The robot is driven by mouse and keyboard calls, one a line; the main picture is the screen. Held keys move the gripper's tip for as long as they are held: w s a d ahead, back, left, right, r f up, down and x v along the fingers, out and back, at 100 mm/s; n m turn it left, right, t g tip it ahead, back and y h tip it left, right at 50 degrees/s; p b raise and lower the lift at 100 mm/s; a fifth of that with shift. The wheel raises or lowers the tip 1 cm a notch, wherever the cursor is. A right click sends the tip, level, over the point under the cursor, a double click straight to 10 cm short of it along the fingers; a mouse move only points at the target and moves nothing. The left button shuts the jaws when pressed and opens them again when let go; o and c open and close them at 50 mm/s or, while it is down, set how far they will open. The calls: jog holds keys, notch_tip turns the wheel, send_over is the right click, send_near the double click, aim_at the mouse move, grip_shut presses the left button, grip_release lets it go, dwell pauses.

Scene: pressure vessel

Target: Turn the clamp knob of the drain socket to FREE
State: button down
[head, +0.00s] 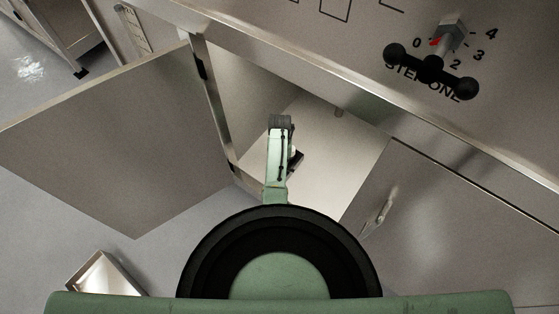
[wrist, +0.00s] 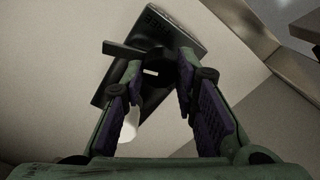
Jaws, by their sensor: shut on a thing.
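In the wrist view, the clamp knob (wrist: 157,62) is a black round part with a pale mark on it and a dark bar reaching to the left. The knob's lower side is partly hidden by the fingers. In the head view, my green arm reaches into the open cabinet; knob and socket cannot be made out there.
The cabinet door (head: 120,140) stands open to the left. A closed door with a handle (head: 380,212) is at the right. The counter edge (head: 330,72) runs above the opening. A black-handled control (head: 432,68) with a number scale is on top. A white rounded thing (wrist: 130,128) shows beside the left finger.

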jog(key=shift+m+p, duration=0.3)
jog(key=shift+m, duration=1.6)
jog(key=c, duration=1.3)
grip_release()
notch_tip(320, 180, up, 12)
